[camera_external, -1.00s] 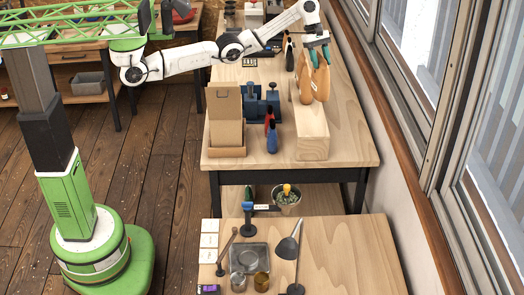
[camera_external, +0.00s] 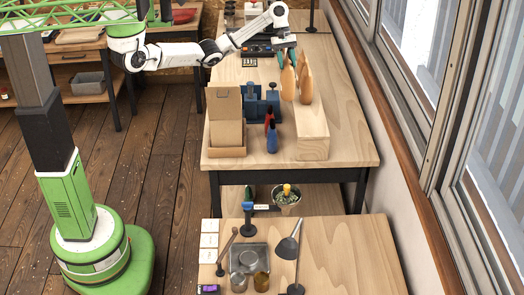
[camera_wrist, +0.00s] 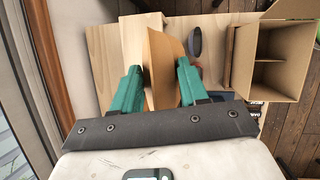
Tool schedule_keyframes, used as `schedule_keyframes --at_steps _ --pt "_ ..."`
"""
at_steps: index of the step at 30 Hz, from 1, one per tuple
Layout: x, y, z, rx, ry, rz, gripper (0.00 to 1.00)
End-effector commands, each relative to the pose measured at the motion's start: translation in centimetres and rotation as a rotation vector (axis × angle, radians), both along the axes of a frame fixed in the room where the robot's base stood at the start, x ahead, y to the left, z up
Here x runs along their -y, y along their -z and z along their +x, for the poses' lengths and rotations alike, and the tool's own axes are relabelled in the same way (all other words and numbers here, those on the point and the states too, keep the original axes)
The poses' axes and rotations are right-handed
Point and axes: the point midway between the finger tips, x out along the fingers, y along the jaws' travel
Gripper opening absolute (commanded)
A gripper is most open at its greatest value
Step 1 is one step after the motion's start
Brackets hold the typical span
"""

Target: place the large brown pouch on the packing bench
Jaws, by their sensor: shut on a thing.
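A brown pouch (camera_external: 288,83) hangs upright in my gripper (camera_external: 286,57), whose green fingers are on either side of its top. It is held near the left side of the pale wooden block (camera_external: 312,140); I cannot tell its exact height. A second brown pouch (camera_external: 306,78) stands at the block, just right of the held one. In the wrist view the held pouch (camera_wrist: 163,70) shows edge-on between the fingers of my gripper (camera_wrist: 158,66). The wooden benches are the long one (camera_external: 345,140) and the near one (camera_external: 350,250); neither is labelled.
An open cardboard box (camera_external: 226,130) stands left on the long bench. Beside it are a blue fixture (camera_external: 252,105) and red and blue bottle-like items (camera_external: 271,138). Windows line the right.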

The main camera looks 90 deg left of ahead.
Motion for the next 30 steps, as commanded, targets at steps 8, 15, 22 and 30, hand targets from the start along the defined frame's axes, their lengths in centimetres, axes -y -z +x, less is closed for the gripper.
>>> schedule_keyframes --at_steps 8,15,22,30 --pt "-0.7 1.8 3.9 0.003 -0.002 -0.002 0.00" --pt "-1.2 3.8 6.0 0.004 -0.001 -0.002 0.00" --pt "-1.5 6.0 7.9 -0.002 0.000 -0.004 0.00" --pt "-2.1 7.3 9.2 -0.001 -0.006 -0.004 0.00"
